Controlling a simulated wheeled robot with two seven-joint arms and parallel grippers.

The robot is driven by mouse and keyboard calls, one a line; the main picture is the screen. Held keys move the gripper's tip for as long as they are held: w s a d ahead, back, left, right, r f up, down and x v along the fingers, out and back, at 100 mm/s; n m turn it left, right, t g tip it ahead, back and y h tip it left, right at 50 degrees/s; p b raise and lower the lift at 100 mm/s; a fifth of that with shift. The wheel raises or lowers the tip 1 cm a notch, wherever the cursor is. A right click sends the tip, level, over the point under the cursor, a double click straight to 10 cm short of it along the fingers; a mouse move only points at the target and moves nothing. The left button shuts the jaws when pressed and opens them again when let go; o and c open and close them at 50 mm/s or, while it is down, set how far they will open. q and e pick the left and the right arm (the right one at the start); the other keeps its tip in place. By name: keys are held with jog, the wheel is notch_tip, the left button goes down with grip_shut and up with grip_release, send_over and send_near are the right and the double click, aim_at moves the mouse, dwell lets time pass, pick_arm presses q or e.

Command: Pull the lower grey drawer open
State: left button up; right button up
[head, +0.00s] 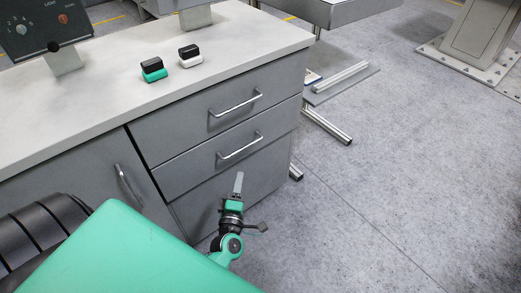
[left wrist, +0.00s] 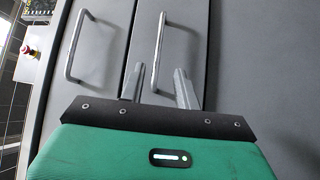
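The lower grey drawer (head: 185,172) sits under the upper grey drawer (head: 185,123) in the cabinet and looks closed. Its silver bar handle (head: 240,147) runs along its front, and it also shows in the left wrist view (left wrist: 159,45). My left gripper (head: 239,182) is just below this handle in the head view. In the left wrist view its two grey fingers (left wrist: 158,75) are apart, with the handle's bar lined up between them and visible space on both sides. I see no grip on the bar. My right gripper is not in view.
The upper drawer's handle (head: 236,103) is close above. A cabinet door handle (head: 127,184) is to the left. A green-and-black object (head: 153,70) and a white-and-black one (head: 190,56) stand on the worktop (head: 105,95). A metal stand (head: 328,122) is behind; floor (head: 390,180) to the right is clear.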

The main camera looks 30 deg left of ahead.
aim_at(246, 146)
pick_arm(q)
jog(key=x, duration=1.3)
jog(key=shift+w+a+r, duration=0.15)
jog(key=shift+w, duration=0.15)
grip_shut()
